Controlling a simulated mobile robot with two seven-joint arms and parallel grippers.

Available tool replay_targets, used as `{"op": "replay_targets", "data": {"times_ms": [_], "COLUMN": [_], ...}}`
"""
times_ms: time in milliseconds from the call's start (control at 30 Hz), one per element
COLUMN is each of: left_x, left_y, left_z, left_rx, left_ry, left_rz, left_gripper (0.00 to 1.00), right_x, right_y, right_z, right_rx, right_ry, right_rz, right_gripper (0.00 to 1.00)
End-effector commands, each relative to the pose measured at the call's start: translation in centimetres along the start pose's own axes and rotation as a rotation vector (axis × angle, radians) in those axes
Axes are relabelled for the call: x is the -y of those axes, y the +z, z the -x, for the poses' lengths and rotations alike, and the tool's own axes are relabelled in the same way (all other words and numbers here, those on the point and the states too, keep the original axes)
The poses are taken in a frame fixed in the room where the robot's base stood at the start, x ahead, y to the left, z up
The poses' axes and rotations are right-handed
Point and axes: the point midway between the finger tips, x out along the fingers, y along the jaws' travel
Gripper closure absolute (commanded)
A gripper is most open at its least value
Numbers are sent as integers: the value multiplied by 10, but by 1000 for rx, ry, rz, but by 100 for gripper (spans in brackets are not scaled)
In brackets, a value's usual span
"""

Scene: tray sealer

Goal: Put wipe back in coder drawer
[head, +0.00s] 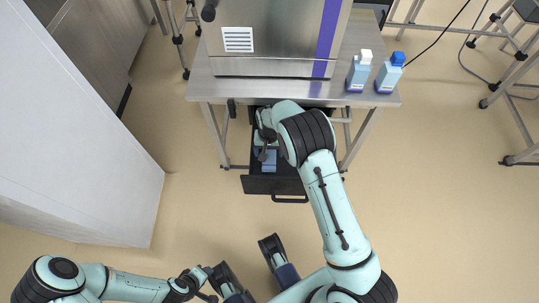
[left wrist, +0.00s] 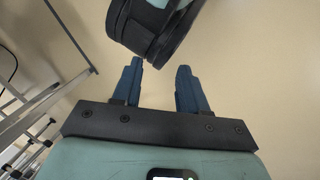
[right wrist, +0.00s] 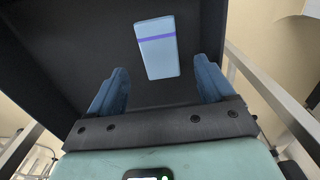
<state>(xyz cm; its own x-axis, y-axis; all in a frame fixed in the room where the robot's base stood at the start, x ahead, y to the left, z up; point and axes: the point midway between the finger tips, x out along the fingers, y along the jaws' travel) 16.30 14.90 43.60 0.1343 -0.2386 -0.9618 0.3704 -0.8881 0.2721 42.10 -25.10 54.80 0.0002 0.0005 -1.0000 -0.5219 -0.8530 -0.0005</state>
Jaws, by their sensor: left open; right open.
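The wipe, a light blue pack with a purple stripe (right wrist: 158,50), lies on the dark floor of the open drawer (right wrist: 75,40) in the right wrist view. A light blue patch also shows inside the drawer (head: 257,186) in the head view, partly covered by my right arm. My right gripper (right wrist: 160,65) is open over the drawer, with its fingers on either side of the pack's near part and apart from it. My left gripper (left wrist: 158,66) is open and empty, well away from the drawer.
The drawer hangs pulled out under a steel table (head: 340,92). A steel machine (head: 268,35) with a purple stripe stands on top. A white-capped bottle (head: 359,72) and a blue-capped bottle (head: 389,74) stand at the right. A white cabinet (head: 75,150) fills the left.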

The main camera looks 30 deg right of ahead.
Motion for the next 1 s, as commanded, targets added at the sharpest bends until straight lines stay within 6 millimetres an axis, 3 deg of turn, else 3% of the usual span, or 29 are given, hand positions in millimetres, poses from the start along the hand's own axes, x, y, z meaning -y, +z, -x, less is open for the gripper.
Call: {"op": "replay_targets", "data": {"times_ms": [100,333,1000], "left_x": [-3,-6,-6], "left_y": [10,22,25], "left_z": [9,17,18], "left_rx": [29,65,72], "left_ry": [2,3,3], "left_rz": [-3,-5,-6], "left_gripper": [57,57,57], "right_x": [0,0,-1], "right_y": [-1,0,0], "right_z": [29,59,65], "right_rx": [-4,-1,0], "right_ry": [-1,1,1], "right_rz": [0,0,-1], "right_gripper": [18,18,18]}}
